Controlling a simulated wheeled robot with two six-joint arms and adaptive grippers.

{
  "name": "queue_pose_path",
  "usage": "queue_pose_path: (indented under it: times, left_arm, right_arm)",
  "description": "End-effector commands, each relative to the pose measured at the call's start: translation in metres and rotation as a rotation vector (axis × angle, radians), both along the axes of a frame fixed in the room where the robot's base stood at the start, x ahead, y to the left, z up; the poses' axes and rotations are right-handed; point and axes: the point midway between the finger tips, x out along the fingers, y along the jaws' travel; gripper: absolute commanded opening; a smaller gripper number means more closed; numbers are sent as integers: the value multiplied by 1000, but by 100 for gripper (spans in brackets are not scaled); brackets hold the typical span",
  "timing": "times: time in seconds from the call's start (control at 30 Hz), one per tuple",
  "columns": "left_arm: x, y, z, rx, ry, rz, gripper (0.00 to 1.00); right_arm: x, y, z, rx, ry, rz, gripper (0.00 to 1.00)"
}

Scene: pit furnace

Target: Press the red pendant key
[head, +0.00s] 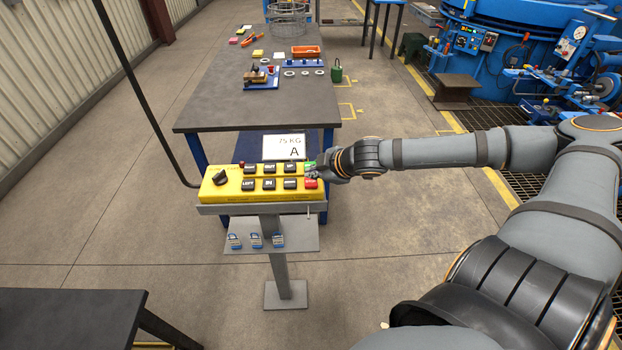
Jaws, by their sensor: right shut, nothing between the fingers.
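The yellow pendant (225,190) lies on a grey stand in the middle of the head view. It has black keys in two rows and a black rotary knob at its left. The red key (311,184) is at its lower right corner, with a green key (309,164) above it. My right gripper (316,173) is shut and empty, at the pendant's right end by these two keys. It partly covers the space between them. Whether it touches either key I cannot tell. My left gripper is not in view.
A sign reading "75 KG A" (284,147) stands behind the pendant. A dark cable rises from its left end. A shelf (300,236) with several small blue items is below. A workbench (215,110) with parts stands behind; a dark table (65,320) is at lower left.

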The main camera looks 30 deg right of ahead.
Motion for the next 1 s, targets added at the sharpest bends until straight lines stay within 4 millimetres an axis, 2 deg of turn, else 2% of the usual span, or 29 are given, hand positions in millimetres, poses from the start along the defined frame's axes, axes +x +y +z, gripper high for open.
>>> queue_pose_path:
  times: [0.27, 0.73, 1.0]
  left_arm:
    - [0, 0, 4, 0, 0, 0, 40]
    - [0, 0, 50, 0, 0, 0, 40]
    - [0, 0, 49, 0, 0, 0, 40]
  right_arm:
    - [0, 0, 4, 1, 0, 0, 0]
    - [0, 0, 50, 2, 0, -1, 0]
    - [0, 0, 49, 1, 0, 0, 0]
